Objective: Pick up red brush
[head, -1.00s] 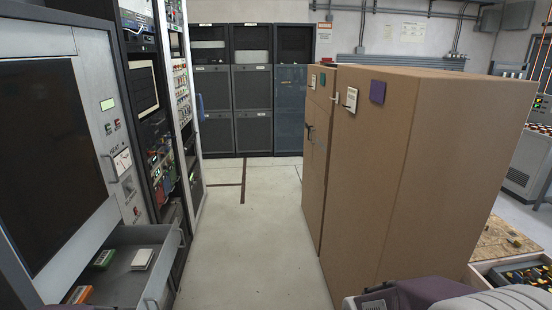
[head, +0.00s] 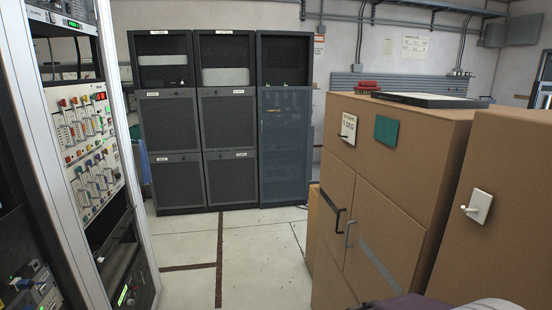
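A small red object that looks like the red brush (head: 366,84) lies on top of the brown cabinet (head: 362,173), near its far left edge. It is small in the head view, so its details are hard to make out. Neither of my grippers is in view. Only a purple and white part of my own body shows at the bottom right.
A flat black-framed panel (head: 432,100) lies on the cabinet top beside the red object. Another brown cabinet (head: 500,215) stands at right. A rack with switches (head: 90,150) is at left, dark racks (head: 225,120) at the back. The floor (head: 258,262) between is clear.

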